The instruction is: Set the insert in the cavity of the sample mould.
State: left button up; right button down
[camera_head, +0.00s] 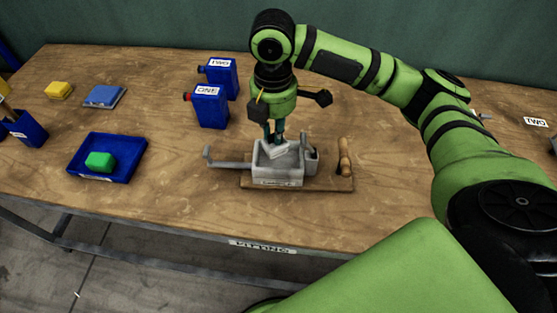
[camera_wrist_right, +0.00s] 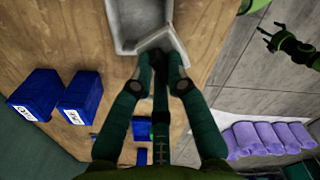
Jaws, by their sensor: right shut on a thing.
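The grey sample mould (camera_head: 277,178) is an open-topped box on a wooden board in the middle of the bench. My right gripper (camera_head: 274,139) points down over it, shut on a pale grey insert (camera_head: 276,149). The insert looks tilted at the mouth of the cavity; I cannot tell whether it touches the walls. In the right wrist view, the insert (camera_wrist_right: 160,41) is between the fingertips (camera_wrist_right: 162,62) and overlaps a corner of the mould (camera_wrist_right: 120,30). My left gripper (camera_wrist_right: 272,36) shows only in this view, far off, with its fingers apart and empty.
Blue containers (camera_head: 211,108) stand behind the mould. A blue tray (camera_head: 128,172) with a green block (camera_head: 100,161) lies to the left. The front bench is clear.

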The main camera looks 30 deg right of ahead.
jog(key=n, duration=0.2)
jog(key=w+n, duration=0.1)
jog(key=d+n, duration=0.1)
jog(key=n, duration=0.1)
jog(key=shift+w+n, duration=0.15)
jog(key=shift+n, duration=0.15)
jog(key=w+n, duration=0.1)
jog(key=n, duration=0.5)
jog(key=p, duration=0.3)
send_over(277, 163)
notch_tip(277, 163, down, 10)
jog(key=shift+r, duration=0.15)
jog(key=shift+w+f, duration=0.1)
jog(key=shift+f, duration=0.1)
jog(key=shift+f, duration=0.2)
jog(key=c, duration=1.2)
grip_release()
